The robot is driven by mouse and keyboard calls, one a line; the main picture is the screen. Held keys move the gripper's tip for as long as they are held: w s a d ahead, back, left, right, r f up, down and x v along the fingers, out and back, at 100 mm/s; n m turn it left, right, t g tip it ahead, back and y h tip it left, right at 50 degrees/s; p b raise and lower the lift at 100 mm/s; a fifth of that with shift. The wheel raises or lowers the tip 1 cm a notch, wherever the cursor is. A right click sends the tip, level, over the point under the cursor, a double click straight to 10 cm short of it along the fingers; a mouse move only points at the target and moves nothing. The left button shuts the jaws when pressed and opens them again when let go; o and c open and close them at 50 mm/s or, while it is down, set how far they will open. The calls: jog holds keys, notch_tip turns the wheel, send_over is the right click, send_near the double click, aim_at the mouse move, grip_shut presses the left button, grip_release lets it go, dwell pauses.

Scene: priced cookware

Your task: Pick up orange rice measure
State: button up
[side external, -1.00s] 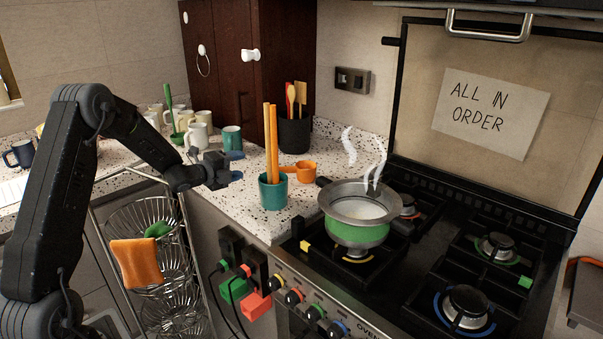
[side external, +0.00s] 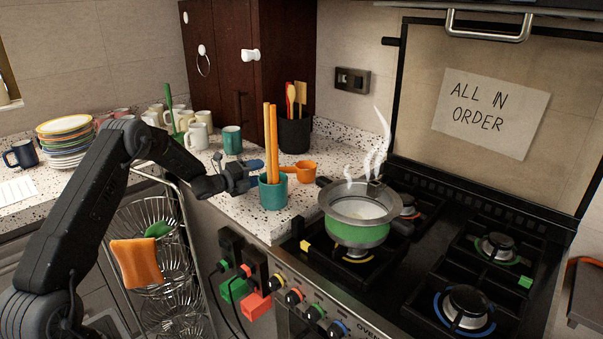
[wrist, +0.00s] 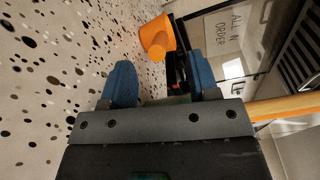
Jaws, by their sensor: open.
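The orange rice measure (side external: 306,171) is a small orange cup with a short handle pointing left. It sits on the speckled counter behind and right of the teal cup. In the wrist view the orange measure (wrist: 156,36) lies ahead, beyond the fingertips and roughly in line with the gap between them. My gripper (side external: 259,171) is open, with blue fingers, low over the counter just left of the measure and close to the teal cup. Its fingers also show in the wrist view (wrist: 162,78), apart with nothing between them.
A teal cup (side external: 273,194) with tall orange sticks (side external: 271,140) stands close beside my gripper. A steaming pot (side external: 357,215) is on the stove at right. A black utensil holder (side external: 294,135) and several mugs (side external: 198,136) stand behind. Stacked plates (side external: 66,142) are at far left.

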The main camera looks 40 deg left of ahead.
jog(key=w, duration=0.3)
jog(key=w+d, duration=0.1)
jog(key=shift+w+d+f, duration=0.1)
jog(key=shift+w+f, duration=0.25)
jog(key=shift+c, duration=0.3)
grip_shut()
jog(key=shift+r, duration=0.15)
